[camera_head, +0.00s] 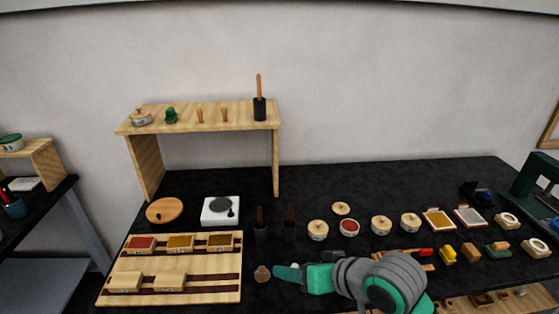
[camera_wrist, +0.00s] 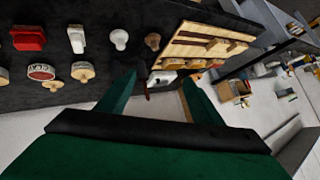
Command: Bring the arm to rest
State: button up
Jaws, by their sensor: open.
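My arm reaches in from the lower right of the head view. My gripper (camera_head: 287,273) points left over the front part of the black table (camera_head: 330,180). In the wrist view my gripper (camera_wrist: 158,92) shows two green fingers spread wide apart, with nothing held between them. A small brown knob-like piece (camera_head: 262,273) lies just left of the fingertips in the head view; it also shows beyond the fingers in the wrist view (camera_wrist: 153,41). A pale knob-like piece (camera_wrist: 119,38) is beside it. My arm hides part of the table front.
A wooden tray (camera_head: 215,285) with small boxes lies left of my gripper. Dark cups with brushes (camera_head: 261,232) stand behind it. Round containers (camera_head: 318,230), a red-topped one (camera_head: 349,227) and small blocks (camera_head: 472,252) spread right. A wooden shelf (camera_head: 190,116) stands at back left.

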jog(key=w+a+r+m+t+y, duration=0.3)
jog(key=w+a+r+m+t, duration=0.25)
jog(key=a+t, duration=0.4)
jog(key=s+f+m+h, duration=0.3)
jog(key=s+f+h, duration=0.2)
jog(key=s+f, duration=0.4)
jog(key=s+f+m+h, duration=0.2)
jog(key=s+f+h, duration=0.35)
jog(key=f, duration=0.65)
jog(key=s+d+f+n, duration=0.1)
jog(key=s+n, duration=0.1)
jog(key=s, duration=0.5)
jog(key=s+d+f+n+g, duration=0.1)
jog(key=s+d+f+n, duration=0.1)
jog(key=s, duration=0.6)
jog(key=s+d+f+n, duration=0.1)
jog(key=s+d+n, duration=0.1)
jog(key=s, duration=0.5)
jog(key=shift+s+f+n+y, duration=0.15)
jog(key=shift+s+n+y, duration=0.3)
jog(key=shift+n, duration=0.4)
